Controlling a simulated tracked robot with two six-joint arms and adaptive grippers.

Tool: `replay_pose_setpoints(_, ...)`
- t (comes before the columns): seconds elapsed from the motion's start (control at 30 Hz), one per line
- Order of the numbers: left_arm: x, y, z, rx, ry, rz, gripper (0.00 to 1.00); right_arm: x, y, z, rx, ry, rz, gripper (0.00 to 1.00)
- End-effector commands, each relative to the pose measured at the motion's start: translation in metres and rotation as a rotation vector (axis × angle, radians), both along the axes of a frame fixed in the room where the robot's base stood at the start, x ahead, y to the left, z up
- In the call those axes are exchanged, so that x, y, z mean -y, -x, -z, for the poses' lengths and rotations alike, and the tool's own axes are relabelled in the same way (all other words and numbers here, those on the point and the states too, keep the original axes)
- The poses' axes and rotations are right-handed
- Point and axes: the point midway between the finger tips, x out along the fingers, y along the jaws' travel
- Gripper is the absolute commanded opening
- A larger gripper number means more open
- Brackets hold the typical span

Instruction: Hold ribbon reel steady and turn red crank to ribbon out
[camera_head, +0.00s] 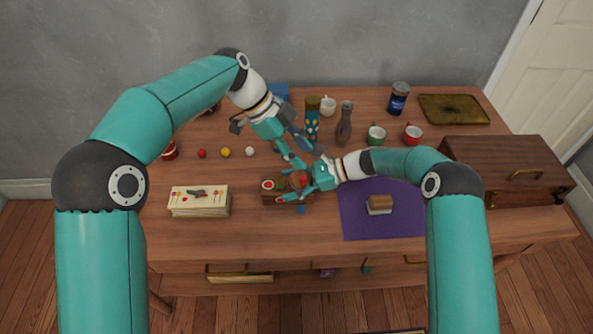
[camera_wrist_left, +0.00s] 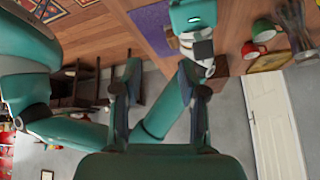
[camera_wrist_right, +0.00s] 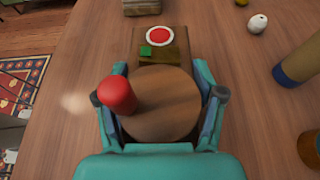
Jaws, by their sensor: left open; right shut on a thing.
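The ribbon reel (camera_wrist_right: 165,112) is a round wooden disc on a small wooden base. The red crank (camera_wrist_right: 117,95) shows as a knob at the disc's left side in the right wrist view. My right gripper (camera_wrist_right: 162,97) is shut around the reel, one finger on each side. In the head view the reel's base (camera_head: 272,197) is largely covered by this gripper (camera_head: 297,188). My left gripper (camera_head: 296,155) is open and empty, just behind and above the reel, apart from the crank. Its fingers (camera_wrist_left: 163,92) are spread in the left wrist view. The ribbon is not clearly visible.
A card stack (camera_head: 200,203) is left, a purple mat (camera_head: 360,223) right.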

Motion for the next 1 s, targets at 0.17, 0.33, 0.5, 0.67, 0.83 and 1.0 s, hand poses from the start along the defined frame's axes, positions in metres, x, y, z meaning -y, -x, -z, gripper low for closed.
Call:
replay_pose_setpoints(0.17,-0.002,0.007,0.014,-0.065,0.304,0.063,0.42,0.0,0.0,0.0,0.0,0.0,0.0,0.17)
replay_pose_setpoints(0.33,-0.048,-0.012,0.035,-0.136,0.542,-0.097,0.42,0.0,0.0,0.0,0.0,0.0,0.0,0.17)
replay_pose_setpoints(0.5,-0.093,-0.023,0.06,-0.183,0.58,-0.225,0.42,0.0,0.0,0.0,0.0,0.0,0.0,0.17)
replay_pose_setpoints(0.67,-0.103,-0.026,0.07,-0.189,0.58,-0.257,0.42,0.0,0.0,0.0,0.0,0.0,0.0,0.17)
replay_pose_setpoints(0.83,-0.084,-0.025,0.077,-0.19,0.579,-0.257,0.42,0.0,0.0,0.0,0.0,0.001,-0.001,0.17)
replay_pose_setpoints(1.0,-0.055,-0.023,0.09,-0.191,0.578,-0.256,0.42,0.0,0.0,0.0,0.0,0.0,-0.001,0.17)
